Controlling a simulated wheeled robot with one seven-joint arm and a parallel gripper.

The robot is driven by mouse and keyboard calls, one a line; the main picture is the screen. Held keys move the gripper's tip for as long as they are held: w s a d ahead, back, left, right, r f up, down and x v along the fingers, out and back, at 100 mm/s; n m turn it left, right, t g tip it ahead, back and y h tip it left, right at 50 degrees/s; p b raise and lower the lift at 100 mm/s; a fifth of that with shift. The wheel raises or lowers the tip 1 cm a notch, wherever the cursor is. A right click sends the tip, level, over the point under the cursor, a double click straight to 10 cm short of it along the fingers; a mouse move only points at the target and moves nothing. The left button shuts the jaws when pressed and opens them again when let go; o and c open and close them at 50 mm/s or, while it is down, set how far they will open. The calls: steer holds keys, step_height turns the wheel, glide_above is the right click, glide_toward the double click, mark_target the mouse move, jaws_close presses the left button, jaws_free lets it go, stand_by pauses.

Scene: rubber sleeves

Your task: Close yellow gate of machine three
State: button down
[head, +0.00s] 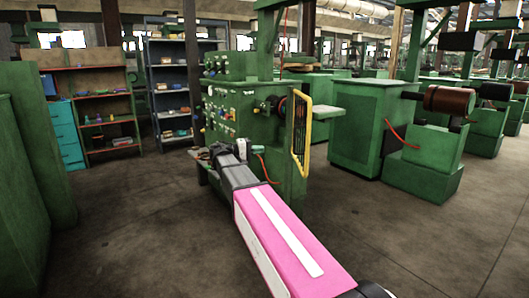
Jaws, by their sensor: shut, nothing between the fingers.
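A yellow-framed gate (306,135) with a dark inner panel stands upright at the right side of a green machine (235,125). I see the gate at a steep angle, and it sticks out from the machine's side. I cannot read a number on this machine. My pink arm reaches forward from the lower right. My gripper (221,150) is at its far end, in front of the machine's lower front and left of the gate. It is shut and holds nothing. It is apart from the gate, and its fingertips are small and hard to make out.
Green machines with brown rollers (449,100) stand to the right. A blue shelf (168,90) and a brown shelf (108,105) with small items stand at the back left. A green cabinet (25,190) fills the left edge. The floor (430,235) at the lower right is clear.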

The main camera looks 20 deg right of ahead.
steer(key=s+d, duration=0.3)
steer(key=d, duration=0.8)
steer(key=shift+d, duration=0.15)
steer(key=shift+d+f, duration=0.1)
steer(key=shift+d, duration=0.05)
